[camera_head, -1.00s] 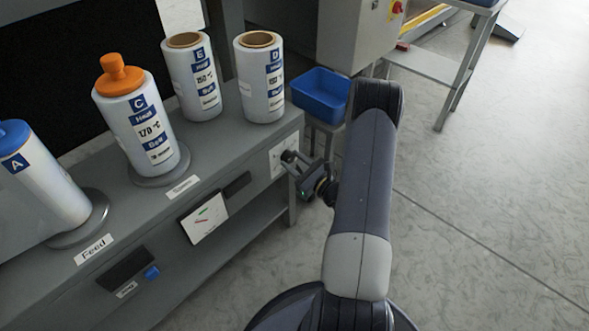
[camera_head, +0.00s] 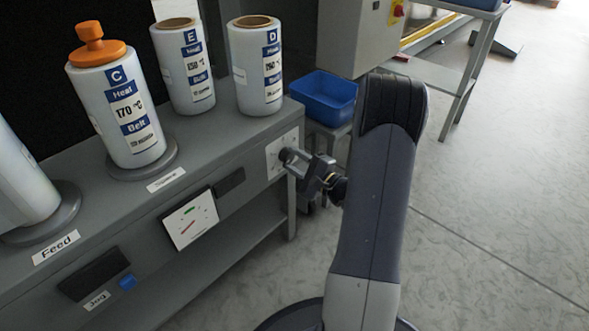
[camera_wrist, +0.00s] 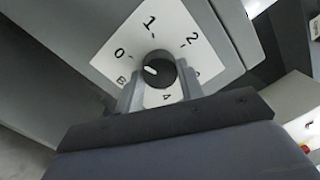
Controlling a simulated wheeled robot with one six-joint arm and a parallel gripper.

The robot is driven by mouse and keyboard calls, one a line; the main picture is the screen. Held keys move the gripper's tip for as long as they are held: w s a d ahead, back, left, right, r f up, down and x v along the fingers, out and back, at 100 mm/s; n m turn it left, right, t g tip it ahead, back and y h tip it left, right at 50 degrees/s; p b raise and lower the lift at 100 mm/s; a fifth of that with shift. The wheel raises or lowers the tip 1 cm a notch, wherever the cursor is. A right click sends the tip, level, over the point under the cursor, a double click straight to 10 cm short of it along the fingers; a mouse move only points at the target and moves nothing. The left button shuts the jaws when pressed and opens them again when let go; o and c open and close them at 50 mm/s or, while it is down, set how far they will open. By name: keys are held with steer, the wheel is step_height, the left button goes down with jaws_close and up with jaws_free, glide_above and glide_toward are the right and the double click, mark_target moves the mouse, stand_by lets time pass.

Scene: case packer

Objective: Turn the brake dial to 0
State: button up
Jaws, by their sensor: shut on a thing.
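The brake dial is a round black knob (camera_wrist: 160,68) on a white plate (camera_wrist: 110,45) marked 0, 1, 2, 3, 4 and B. Its white pointer mark is on the left side, on the side of 0 and B; I cannot tell exactly which it lines up with. My gripper (camera_wrist: 159,82) is shut on the knob, one finger on each side. In the head view my gripper (camera_head: 297,160) is at the white dial plate (camera_head: 273,161) on the right end of the grey bench front, and it hides the knob.
The grey bench (camera_head: 228,150) carries white rolls, including C (camera_head: 120,115), E (camera_head: 187,75) and D (camera_head: 257,75). A gauge panel (camera_head: 190,220) and a blue button (camera_head: 127,282) are left of the dial. A blue bin (camera_head: 328,98) stands behind my arm.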

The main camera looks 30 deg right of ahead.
steer(key=shift+n+b, duration=0.4)
steer(key=shift+n, duration=0.9)
steer(key=o, duration=1)
steer(key=p+v, duration=0.2)
steer(key=v, duration=0.8)
steer(key=shift+s+d+p, duration=0.2)
steer(key=shift+s+p, duration=0.1)
steer(key=shift+s, duration=0.05)
